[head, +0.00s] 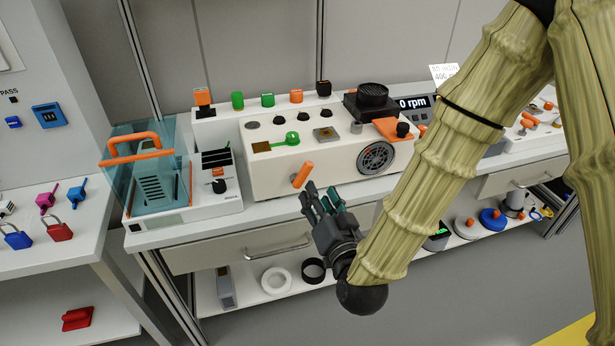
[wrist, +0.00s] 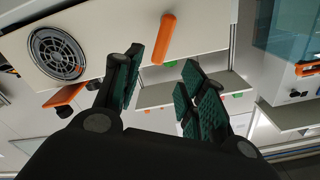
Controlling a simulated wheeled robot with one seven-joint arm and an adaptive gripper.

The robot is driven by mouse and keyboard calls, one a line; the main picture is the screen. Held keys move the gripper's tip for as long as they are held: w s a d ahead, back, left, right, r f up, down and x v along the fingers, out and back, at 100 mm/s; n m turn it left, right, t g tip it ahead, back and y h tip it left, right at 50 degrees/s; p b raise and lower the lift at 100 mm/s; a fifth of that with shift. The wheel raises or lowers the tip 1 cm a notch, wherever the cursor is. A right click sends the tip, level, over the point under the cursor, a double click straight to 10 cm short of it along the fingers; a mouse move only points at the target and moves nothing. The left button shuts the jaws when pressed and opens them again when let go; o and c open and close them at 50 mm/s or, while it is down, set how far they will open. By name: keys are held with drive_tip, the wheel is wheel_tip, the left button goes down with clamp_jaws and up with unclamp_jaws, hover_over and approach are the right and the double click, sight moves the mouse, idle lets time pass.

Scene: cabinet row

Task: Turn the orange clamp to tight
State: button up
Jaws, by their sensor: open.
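The orange clamp (head: 302,174) is a short bar on the front face of the white machine (head: 262,181), tilted with its upper end to the right. In the wrist view the orange clamp (wrist: 165,38) lies beyond the fingertips, near the gap between them. My gripper (head: 318,197) is open and empty, just in front of the machine and slightly below and right of the clamp. Its green-padded fingers (wrist: 158,82) are spread apart in the wrist view. I see no contact with the clamp.
A round fan grille (head: 376,158) is right of the clamp on the same face. A drawer handle (head: 279,247) sticks out below the bench edge. A clear blue guard with an orange handle (head: 135,146) stands at the left. Padlocks (head: 58,231) are on the left bench.

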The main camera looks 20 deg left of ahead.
sight(308, 172)
drive_tip(key=p+x, duration=0.1)
drive_tip(key=x, duration=0.9)
drive_tip(key=shift+w+a, duration=0.15)
drive_tip(key=shift+w, duration=0.1)
drive_tip(key=shift+c, duration=0.2)
